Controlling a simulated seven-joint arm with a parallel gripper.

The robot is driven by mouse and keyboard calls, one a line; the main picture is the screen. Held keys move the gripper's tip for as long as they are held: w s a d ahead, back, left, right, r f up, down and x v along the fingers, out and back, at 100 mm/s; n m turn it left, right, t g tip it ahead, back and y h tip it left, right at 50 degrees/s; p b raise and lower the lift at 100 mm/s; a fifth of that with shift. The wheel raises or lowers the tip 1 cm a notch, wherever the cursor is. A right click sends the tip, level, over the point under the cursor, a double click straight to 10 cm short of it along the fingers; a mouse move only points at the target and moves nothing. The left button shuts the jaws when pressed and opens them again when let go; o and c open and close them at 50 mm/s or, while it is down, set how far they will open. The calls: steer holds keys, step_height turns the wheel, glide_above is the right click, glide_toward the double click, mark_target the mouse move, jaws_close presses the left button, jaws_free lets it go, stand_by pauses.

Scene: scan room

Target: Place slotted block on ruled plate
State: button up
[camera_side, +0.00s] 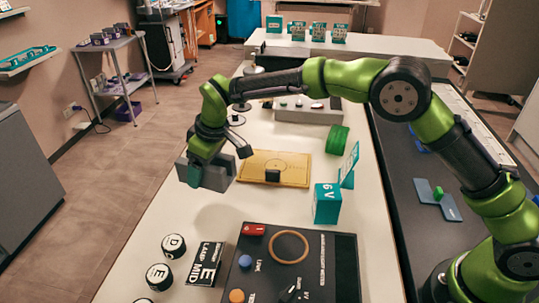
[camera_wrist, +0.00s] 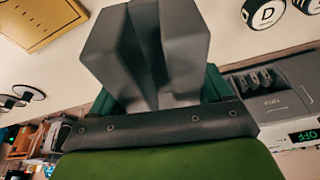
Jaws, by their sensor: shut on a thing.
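The slotted block (camera_side: 215,178) is grey, and my gripper (camera_side: 206,165) is shut on it, holding it in the air above the left part of the table. In the wrist view the block (camera_wrist: 175,40) fills the top middle, its dark slot facing the camera, with dark green fingers beside it. The ruled plate (camera_side: 250,163) is yellow with thin dark lines and a circle, lying flat to the right of my gripper. A small black block stands at the plate's near edge. The plate's corner also shows at the top left of the wrist view (camera_wrist: 40,18).
A black panel (camera_side: 300,262) with knobs, a black MID box (camera_side: 206,263) and round lettered weights (camera_side: 173,246) lie nearer. A grey box (camera_side: 307,112) stands behind.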

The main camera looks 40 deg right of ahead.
steer(key=w+d+r+m, duration=0.1)
steer(key=w+d+r, duration=0.15)
steer(key=d, duration=0.25)
steer(key=n, duration=0.3)
glide_above(280, 166)
steer(key=f, duration=0.9)
steer(key=shift+s+d+f, duration=0.25)
steer(key=shift+s+d, duration=0.1)
steer(key=shift+s, duration=0.05)
steer(key=shift+f, duration=0.15)
steer(key=o, duration=1.3)
steer(key=shift+f, duration=0.1)
